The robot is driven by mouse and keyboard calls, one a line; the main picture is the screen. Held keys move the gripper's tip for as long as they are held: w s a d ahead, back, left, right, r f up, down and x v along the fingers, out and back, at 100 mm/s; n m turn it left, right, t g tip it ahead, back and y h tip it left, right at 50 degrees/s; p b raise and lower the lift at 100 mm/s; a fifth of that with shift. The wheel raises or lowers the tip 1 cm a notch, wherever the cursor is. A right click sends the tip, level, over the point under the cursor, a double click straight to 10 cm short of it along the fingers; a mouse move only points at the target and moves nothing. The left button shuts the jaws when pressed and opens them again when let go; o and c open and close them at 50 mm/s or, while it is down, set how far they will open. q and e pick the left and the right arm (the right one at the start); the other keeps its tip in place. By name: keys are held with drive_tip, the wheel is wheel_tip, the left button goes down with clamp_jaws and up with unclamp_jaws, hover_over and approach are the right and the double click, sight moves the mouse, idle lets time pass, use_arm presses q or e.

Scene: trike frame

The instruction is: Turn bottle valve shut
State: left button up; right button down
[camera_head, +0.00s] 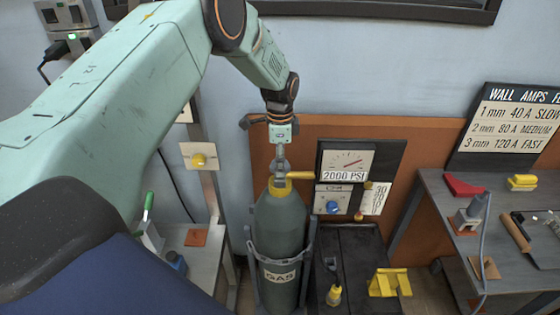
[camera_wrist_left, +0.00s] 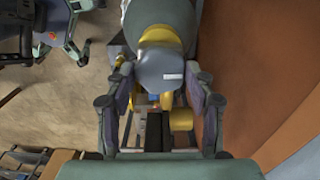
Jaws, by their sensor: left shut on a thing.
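The grey-green gas bottle (camera_head: 280,240), labelled GAS, stands upright in a metal bracket against an orange panel. Its valve has a yellow collar (camera_head: 281,191) and a yellow piece (camera_head: 299,175) pointing right in the head view. My left gripper (camera_head: 281,166) comes down from above and is shut on the top of the valve. In the left wrist view, the gripper's fingers (camera_wrist_left: 160,88) lie on both sides of the grey valve body (camera_wrist_left: 161,68), with yellow parts near them. The exact contact is partly hidden. My right gripper is not in view.
A gauge panel (camera_head: 345,160) reading 2000 PSI stands right of the valve, with a blue knob (camera_head: 333,208) below. A dark cart (camera_head: 350,245) carries yellow parts. A workbench (camera_head: 440,200) with tools is at right. A yellow knob (camera_head: 199,160) is on the left post.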

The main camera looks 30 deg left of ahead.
use_arm(q)
drive_tip(key=shift+w+r, duration=0.25)
idle(0.3)
drive_tip(key=o, duration=0.9)
drive_tip(key=shift+o, duration=1.4)
drive_tip(key=shift+s, duration=0.15)
drive_tip(key=shift+f, duration=0.15)
wheel_tip(320, 180, up, 12)
